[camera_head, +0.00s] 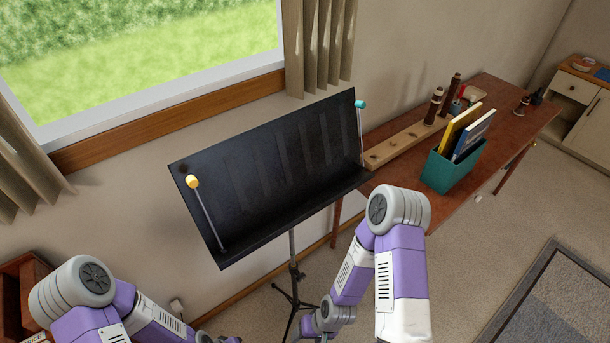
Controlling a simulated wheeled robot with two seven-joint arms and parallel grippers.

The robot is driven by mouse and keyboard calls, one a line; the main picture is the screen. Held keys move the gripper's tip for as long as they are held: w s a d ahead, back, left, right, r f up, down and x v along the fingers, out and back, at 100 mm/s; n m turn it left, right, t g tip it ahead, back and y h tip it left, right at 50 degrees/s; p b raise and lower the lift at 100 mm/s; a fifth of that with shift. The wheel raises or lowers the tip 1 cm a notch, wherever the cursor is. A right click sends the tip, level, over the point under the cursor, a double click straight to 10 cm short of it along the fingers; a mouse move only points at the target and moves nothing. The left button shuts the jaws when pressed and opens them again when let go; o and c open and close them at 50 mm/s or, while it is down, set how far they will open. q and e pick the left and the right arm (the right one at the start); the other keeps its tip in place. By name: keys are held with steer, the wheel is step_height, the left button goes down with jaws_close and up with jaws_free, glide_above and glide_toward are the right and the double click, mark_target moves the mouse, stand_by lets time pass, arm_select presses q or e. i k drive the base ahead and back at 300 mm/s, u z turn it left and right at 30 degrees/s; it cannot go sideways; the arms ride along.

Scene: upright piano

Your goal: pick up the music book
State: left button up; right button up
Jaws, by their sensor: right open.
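Two thin books stand in a teal box (437,174) on the wooden table: a yellow one (461,127) and a blue one with pale page edges (474,135). I cannot tell which is the music book. The black music stand (270,165) holds no book. My right gripper (316,337) is at the bottom edge, mostly cut off, low by the stand's leg and well away from the books; it is open.
A yellow-tipped rod (205,213) and a teal-tipped rod (360,130) stand at the music stand's ends. A long wooden board (405,142) and dark wooden pieces (434,105) are on the table (505,103). A cabinet (578,95) stands far right. A rug (560,305) lies bottom right.

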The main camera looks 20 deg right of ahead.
mark_target(455, 128)
steer(key=k, duration=0.5)
steer(key=z, duration=2.35)
steer(key=i, duration=2.15)
steer(key=u, duration=1.55)
